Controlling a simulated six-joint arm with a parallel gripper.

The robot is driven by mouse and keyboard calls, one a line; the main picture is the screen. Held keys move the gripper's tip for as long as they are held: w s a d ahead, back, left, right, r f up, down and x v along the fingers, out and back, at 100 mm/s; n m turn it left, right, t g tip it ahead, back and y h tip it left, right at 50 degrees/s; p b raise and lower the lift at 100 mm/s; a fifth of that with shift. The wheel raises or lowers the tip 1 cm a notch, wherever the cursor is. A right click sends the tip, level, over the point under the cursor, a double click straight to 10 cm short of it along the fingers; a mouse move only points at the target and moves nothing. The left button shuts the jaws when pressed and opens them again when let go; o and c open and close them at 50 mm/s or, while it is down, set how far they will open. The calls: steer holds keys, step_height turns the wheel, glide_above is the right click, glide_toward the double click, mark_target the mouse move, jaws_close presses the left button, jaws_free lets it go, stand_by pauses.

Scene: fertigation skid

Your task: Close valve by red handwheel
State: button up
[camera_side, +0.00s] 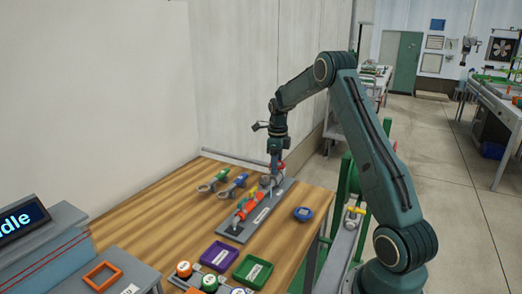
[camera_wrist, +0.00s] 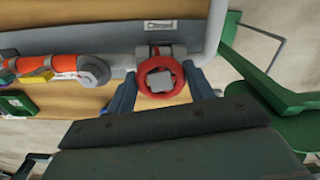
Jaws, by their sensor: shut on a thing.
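The red handwheel (camera_wrist: 144,72) is a ring with a grey square centre, seen in the middle of the wrist view. It sits on a grey fitting on the pipe line, and a bit of red shows beside my gripper in the side view (camera_side: 282,166). My gripper (camera_wrist: 161,92) has one blue finger on each side of the handwheel and is shut on it. In the side view my gripper (camera_side: 276,172) points down at the far end of the grey base plate (camera_side: 234,231). The exact finger contact is hard to see.
An orange pipe section (camera_side: 248,208) lies along the plate. Tools with green (camera_side: 216,178) and blue (camera_side: 239,181) handles lie left of it. A blue device (camera_side: 303,214) sits to its right. Purple (camera_side: 219,255) and green (camera_side: 253,270) trays stand in front. A small label (camera_wrist: 160,26) seems to read "Closed".

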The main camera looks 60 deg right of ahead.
steer(key=shift+s+a+f+m, duration=0.15)
steer(key=shift+m, duration=0.65)
steer(key=o, duration=1)
steer(key=shift+o, duration=0.2)
steer(key=shift+r, duration=0.2)
steer(key=shift+r, duration=0.7)
step_height(320, 180, up, 12)
steer(key=shift+r, duration=0.15)
